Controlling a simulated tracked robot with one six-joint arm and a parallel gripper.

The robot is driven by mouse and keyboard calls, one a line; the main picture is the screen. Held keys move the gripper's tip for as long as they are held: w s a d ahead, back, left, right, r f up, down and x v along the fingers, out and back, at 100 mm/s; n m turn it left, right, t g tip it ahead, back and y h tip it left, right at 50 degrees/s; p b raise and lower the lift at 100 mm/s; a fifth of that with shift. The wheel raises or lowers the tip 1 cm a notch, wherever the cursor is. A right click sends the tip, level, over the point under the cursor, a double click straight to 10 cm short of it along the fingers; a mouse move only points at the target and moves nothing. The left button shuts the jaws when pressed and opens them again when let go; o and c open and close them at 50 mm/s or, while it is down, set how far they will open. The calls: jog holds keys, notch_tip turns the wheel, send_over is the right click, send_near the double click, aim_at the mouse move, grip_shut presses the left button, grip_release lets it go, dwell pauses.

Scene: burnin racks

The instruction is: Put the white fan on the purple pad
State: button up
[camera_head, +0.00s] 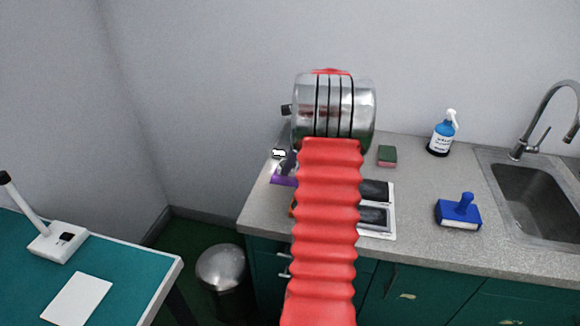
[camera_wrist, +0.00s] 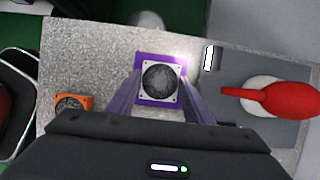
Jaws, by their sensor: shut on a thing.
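The white fan (camera_wrist: 161,82), a square white frame around a dark round middle, shows in the wrist view between my two fingers. My gripper (camera_wrist: 162,88) is shut on it, with a finger at its left and right sides. The purple pad (camera_wrist: 160,56) shows around the fan as a border on every visible side, so the fan is over it. I cannot tell whether the fan touches the pad.
An orange-framed fan (camera_wrist: 73,104) lies to the left on the counter (camera_wrist: 85,60). A red object (camera_wrist: 285,98) with a white part sits on a grey mat to the right. A green sponge (camera_head: 387,155), blue brush (camera_head: 459,211), spray bottle (camera_head: 441,136) and sink (camera_head: 535,195) stand farther right.

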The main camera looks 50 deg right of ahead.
jog(key=shift+f, duration=1)
jog(key=o, duration=1.1)
jog(key=shift+f, duration=0.1)
jog(key=shift+o, duration=0.2)
jog(key=v, duration=1.2)
jog(key=shift+w, duration=0.1)
